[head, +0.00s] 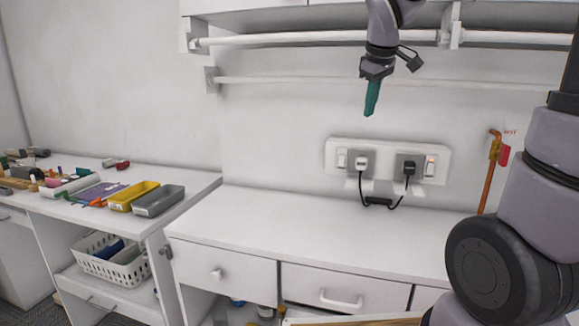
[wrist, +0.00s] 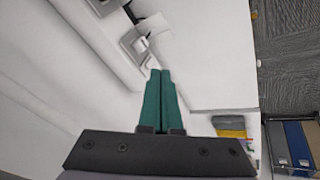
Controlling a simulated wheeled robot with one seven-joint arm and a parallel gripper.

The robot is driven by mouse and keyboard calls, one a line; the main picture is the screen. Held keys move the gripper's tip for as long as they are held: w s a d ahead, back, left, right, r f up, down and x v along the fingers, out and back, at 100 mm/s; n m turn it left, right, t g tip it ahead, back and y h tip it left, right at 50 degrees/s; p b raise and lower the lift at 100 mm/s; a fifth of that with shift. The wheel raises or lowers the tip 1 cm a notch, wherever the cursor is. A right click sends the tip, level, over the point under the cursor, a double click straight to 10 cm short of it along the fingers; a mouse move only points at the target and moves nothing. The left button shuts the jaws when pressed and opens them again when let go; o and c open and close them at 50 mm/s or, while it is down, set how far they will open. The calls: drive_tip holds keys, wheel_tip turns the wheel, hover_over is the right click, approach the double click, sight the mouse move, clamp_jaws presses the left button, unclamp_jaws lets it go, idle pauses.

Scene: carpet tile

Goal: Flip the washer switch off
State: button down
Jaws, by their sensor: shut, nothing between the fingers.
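A white switch panel (head: 388,145) is fixed to the wall above the counter. No label tells which switch is the washer's. My gripper (head: 370,111) is shut and empty, its teal fingers pointing down, above and in front of the panel. In the wrist view the fingers (wrist: 160,75) are together, and part of the panel (wrist: 133,43) shows beyond them.
A white counter (head: 300,215) with drawers runs below the panel. A rail (head: 290,80) crosses the wall above it. An orange pipe with a red tag (head: 488,180) stands right of the panel. Yellow and grey trays (head: 157,200) are on the left desk.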

drive_tip(key=s+d+m+t+y, duration=0.2)
drive_tip(key=s+m, duration=0.9)
drive_tip(key=s, duration=0.7)
drive_tip(key=shift+d+r+m, duration=0.15)
drive_tip(key=shift+m, duration=0.25)
drive_tip(key=shift+d, duration=0.1)
